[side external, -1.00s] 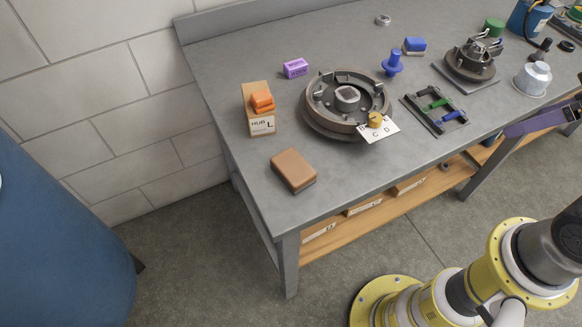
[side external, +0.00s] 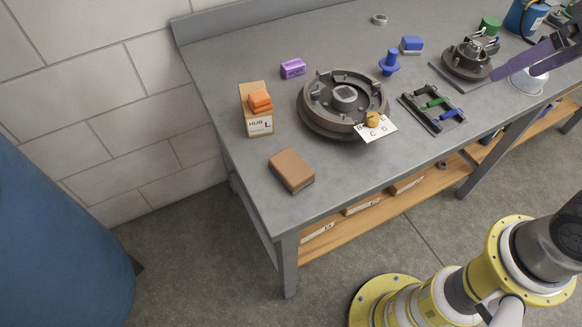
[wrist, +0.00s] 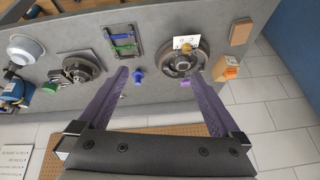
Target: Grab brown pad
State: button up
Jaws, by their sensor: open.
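The brown pad (side external: 292,169) is a flat brown block with a darker underside, lying on the grey workbench near its front left corner. It also shows in the wrist view (wrist: 241,31), at the upper right. My gripper (side external: 528,63) has long purple fingers and is over the right part of the bench in the side view, well away from the pad. In the wrist view its two fingers (wrist: 162,84) are spread wide apart with nothing between them touching. The gripper is open and empty.
Behind the pad stand a box labelled HUB L (side external: 258,117) with an orange piece on top, a round drum (side external: 312,120) with a lettered card (side external: 384,131), and a purple block (side external: 292,68). A rack (side external: 433,108) and a fixture (side external: 468,59) sit to the right. The bench around the pad is clear.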

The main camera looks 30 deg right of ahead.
jog(key=w+a+r+g, duration=0.2)
jog(key=w+a, duration=0.4)
jog(key=w, duration=0.4)
jog(key=n+g, duration=0.4)
send_over(291, 165)
jog(key=f, duration=2.4)
jog(key=shift+s, duration=0.4)
jog(key=shift+w+f, duration=0.2)
jog(key=shift+f, duration=1.3)
jog(key=shift+w+f, duration=0.15)
jog(key=shift+f, duration=1.3)
jog(key=c, duration=1.3)
jog(key=shift+r, duration=0.15)
